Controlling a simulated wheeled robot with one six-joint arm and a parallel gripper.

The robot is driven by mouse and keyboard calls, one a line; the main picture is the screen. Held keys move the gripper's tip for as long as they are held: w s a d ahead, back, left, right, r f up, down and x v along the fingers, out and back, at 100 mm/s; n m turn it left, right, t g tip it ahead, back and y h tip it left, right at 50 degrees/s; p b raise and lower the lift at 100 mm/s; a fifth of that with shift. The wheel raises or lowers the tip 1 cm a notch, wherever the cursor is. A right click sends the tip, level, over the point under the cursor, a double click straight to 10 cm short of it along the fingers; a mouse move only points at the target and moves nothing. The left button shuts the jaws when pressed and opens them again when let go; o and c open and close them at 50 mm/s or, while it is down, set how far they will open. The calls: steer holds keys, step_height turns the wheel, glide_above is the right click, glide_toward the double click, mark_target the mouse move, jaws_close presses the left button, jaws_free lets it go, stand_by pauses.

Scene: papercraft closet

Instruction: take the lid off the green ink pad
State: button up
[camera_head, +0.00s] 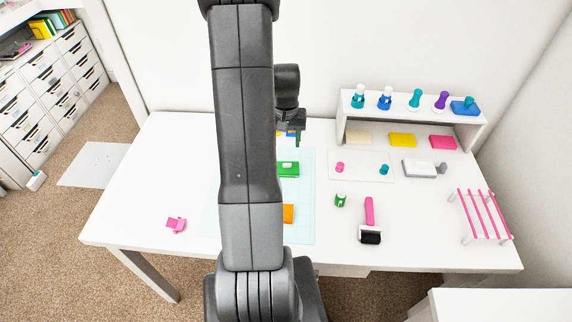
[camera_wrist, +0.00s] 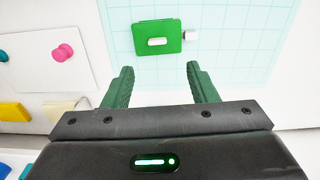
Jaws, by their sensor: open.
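The green ink pad (camera_wrist: 140,42) lies on the pale teal grid mat (camera_wrist: 225,70), near the top of the wrist view. A small white bar sits on its top face, and a small white block touches or nearly touches its right side. I cannot tell the lid from the base. In the head view the green pad (camera_head: 289,169) shows to the right of my arm, which may hide part of it. My gripper (camera_wrist: 160,67) is open and empty, its two dark green fingers apart and pointing towards the pad. In the head view my gripper (camera_head: 297,138) is above the table's back part.
A white shelf (camera_head: 345,130) holds stampers on top and coloured pads below. A white sheet with pink and teal knobs, a green bottle (camera_head: 340,200), a roller (camera_head: 369,222) and a pink-barred rack (camera_head: 482,216) stand right. A pink piece (camera_head: 176,225) lies left.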

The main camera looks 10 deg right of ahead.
mark_target(287, 163)
step_height(287, 163, down, 4)
steer(key=shift+r, duration=0.15)
steer(key=shift+s+d+f+p, duration=0.15)
steer(key=shift+f+p, duration=0.3)
steer(key=shift+f, duration=1)
steer(key=shift+s+a+f+p, duration=0.1)
steer(key=shift+f+p, duration=0.35)
steer(key=shift+f, duration=0.95)
steer(key=c, duration=1)
steer(key=shift+c, duration=0.2)
